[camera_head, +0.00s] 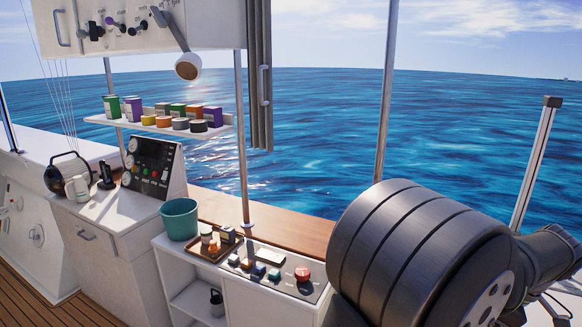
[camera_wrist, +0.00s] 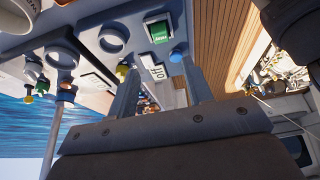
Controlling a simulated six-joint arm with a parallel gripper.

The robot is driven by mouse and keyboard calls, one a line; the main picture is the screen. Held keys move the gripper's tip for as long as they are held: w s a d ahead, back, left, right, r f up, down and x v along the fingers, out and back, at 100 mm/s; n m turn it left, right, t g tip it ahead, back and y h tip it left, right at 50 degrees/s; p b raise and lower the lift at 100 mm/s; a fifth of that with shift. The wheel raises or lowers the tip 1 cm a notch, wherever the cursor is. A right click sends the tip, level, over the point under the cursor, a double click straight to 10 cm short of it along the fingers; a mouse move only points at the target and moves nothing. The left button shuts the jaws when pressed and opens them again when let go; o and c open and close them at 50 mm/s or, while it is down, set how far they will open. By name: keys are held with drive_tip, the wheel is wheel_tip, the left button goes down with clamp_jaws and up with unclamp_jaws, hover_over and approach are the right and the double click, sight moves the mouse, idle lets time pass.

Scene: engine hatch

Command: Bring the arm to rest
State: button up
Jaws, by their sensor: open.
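My gripper (camera_wrist: 159,66) shows in the wrist view with its two grey fingers apart. I see nothing held between them. Beyond the fingers is a panel with a green switch (camera_wrist: 160,31), a blue knob (camera_wrist: 178,54) and a white label. I cannot tell how far the fingertips are from the panel. In the head view my thick dark arm link fills the lower right, and my gripper is not seen there.
The head view shows a control panel with a red button (camera_head: 302,274), a brown tray (camera_head: 205,252) of small items, a teal bucket (camera_head: 179,219) and a shelf (camera_head: 160,126) of cans and boxes. An open bay (camera_wrist: 280,65) with machinery shows in the wrist view.

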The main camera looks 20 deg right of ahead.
drive_tip(key=x, duration=1.1)
drive_tip(key=shift+a, duration=0.15)
wheel_tip(320, 180, up, 4)
drive_tip(key=shift+w+f, duration=0.1)
drive_tip(key=s+a+r, duration=0.1)
drive_tip(key=s+r, duration=0.6)
drive_tip(key=s, duration=0.4)
drive_tip(key=s+d+f+m+h, duration=0.2)
drive_tip(key=s+m+h, duration=0.15)
drive_tip(key=m, duration=0.55)
drive_tip(key=s+d+f+m+h, duration=0.1)
drive_tip(key=s+f+m+h, duration=0.3)
drive_tip(key=m, duration=0.5)
drive_tip(key=shift+w+d+f+y, duration=0.35)
drive_tip(key=shift+w+d+f, duration=0.1)
drive_tip(key=shift+w, duration=0.25)
drive_tip(key=shift+w+d+f+y, duration=0.35)
drive_tip(key=shift+w+d, duration=0.1)
drive_tip(key=shift+w, duration=0.25)
drive_tip(key=shift+o, duration=0.4)
